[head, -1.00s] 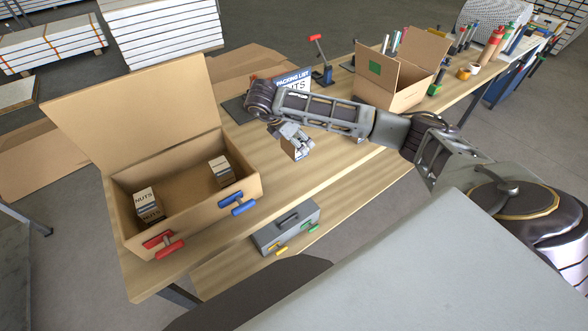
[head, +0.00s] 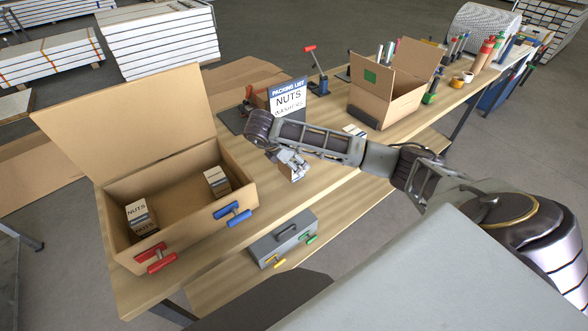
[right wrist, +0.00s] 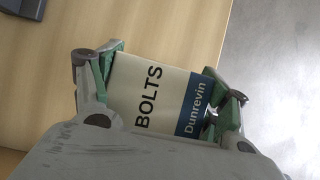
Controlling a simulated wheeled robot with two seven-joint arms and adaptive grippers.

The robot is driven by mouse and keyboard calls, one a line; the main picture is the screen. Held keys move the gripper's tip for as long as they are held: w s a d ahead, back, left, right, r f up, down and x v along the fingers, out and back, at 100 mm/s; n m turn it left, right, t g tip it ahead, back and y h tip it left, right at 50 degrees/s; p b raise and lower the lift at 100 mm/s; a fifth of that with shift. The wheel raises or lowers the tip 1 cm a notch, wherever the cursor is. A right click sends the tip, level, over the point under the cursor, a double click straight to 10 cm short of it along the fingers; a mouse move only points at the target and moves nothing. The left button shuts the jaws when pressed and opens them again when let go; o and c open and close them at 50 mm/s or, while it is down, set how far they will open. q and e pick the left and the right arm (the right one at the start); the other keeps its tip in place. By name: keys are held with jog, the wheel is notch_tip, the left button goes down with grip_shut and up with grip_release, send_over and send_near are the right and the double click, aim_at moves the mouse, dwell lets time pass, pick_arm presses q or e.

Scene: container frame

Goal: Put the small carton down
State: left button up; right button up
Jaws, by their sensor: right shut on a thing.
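My right gripper (right wrist: 160,72) is shut on the small carton (right wrist: 150,98), whose label reads BOLTS and Dunrevin. In the right wrist view the fingers grip it from both sides, with the table's wooden top and front edge beyond. In the head view the right gripper (head: 292,162) holds the carton near the table's front edge, right of the big open box; whether it touches the table I cannot tell. My left gripper is not in view.
The open cardboard box (head: 185,238) holds several NUTS cartons; red and blue clamps sit on its front. A packing list sign (head: 288,97) reads NUTS and WASHERS. A second open box (head: 400,108) stands farther right. A grey toolbox (head: 284,240) is on the lower shelf.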

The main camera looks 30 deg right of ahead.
jog(key=shift+f, duration=0.15)
jog(key=shift+f, duration=1.75)
jog(key=o, duration=1.7)
jog(key=shift+c, duration=0.2)
jog(key=shift+a+r, duration=0.1)
jog(key=shift+a+r, duration=0.25)
jog(key=shift+r, duration=0.2)
jog(key=v, duration=0.4)
jog(key=shift+r, duration=0.1)
jog(key=p+v, duration=0.3)
jog(key=v, duration=0.3)
jog(key=shift+a+r, duration=0.15)
jog(key=shift+r, duration=0.05)
